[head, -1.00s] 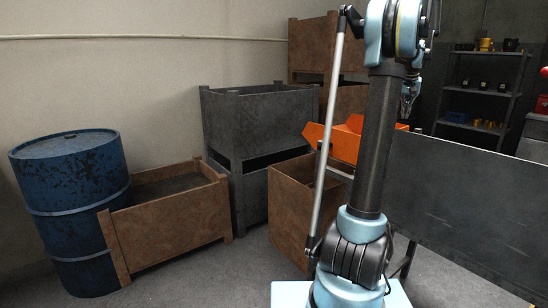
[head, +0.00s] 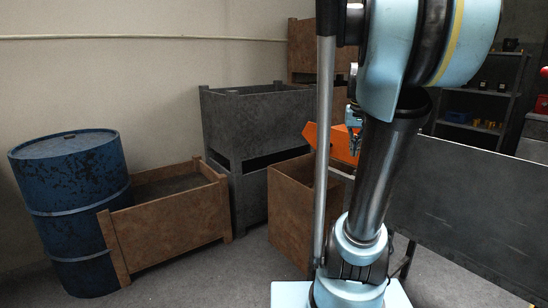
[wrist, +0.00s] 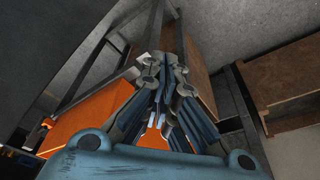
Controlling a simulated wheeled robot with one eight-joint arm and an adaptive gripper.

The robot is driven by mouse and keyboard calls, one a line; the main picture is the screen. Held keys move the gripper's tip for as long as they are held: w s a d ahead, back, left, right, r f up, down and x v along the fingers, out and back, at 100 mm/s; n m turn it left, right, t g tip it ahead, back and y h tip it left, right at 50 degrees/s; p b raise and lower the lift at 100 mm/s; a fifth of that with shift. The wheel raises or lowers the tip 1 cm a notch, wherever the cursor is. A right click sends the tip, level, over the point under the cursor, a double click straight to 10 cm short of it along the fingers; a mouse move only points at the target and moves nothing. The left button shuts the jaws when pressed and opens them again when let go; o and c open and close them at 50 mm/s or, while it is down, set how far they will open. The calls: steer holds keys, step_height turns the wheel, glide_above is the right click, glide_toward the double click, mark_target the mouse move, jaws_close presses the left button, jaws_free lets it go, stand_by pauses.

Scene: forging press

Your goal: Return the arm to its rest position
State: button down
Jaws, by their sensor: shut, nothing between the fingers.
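My arm stands on its pale blue base, with its upper links large and close to the camera in the head view. My gripper (head: 354,118) shows small behind the arm, in front of the orange chute and the stacked crates. In the wrist view my gripper (wrist: 163,66) has its fingers together at the tips, with nothing held between them. Part of the gripper and forearm is hidden by the nearer arm links in the head view.
An orange chute (head: 343,145) stands behind my arm, with a brown crate (head: 290,215) below it. Grey crates (head: 255,115), a low brown crate (head: 175,232) and a blue drum (head: 75,200) stand left. A dark panel (head: 465,200) is at right. Open floor lies front left.

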steer(key=s+a+f+n, duration=0.1)
steer(key=s+a+f, duration=0.4)
steer(key=s+f, duration=0.4)
steer(key=s+a+f+n, duration=0.2)
steer(key=s+a+f, duration=0.2)
steer(key=s+f, duration=0.5)
steer(key=shift+s+a+f+g+y, duration=0.2)
steer(key=shift+s+a+g+y, duration=0.15)
steer(key=shift+s, duration=0.65)
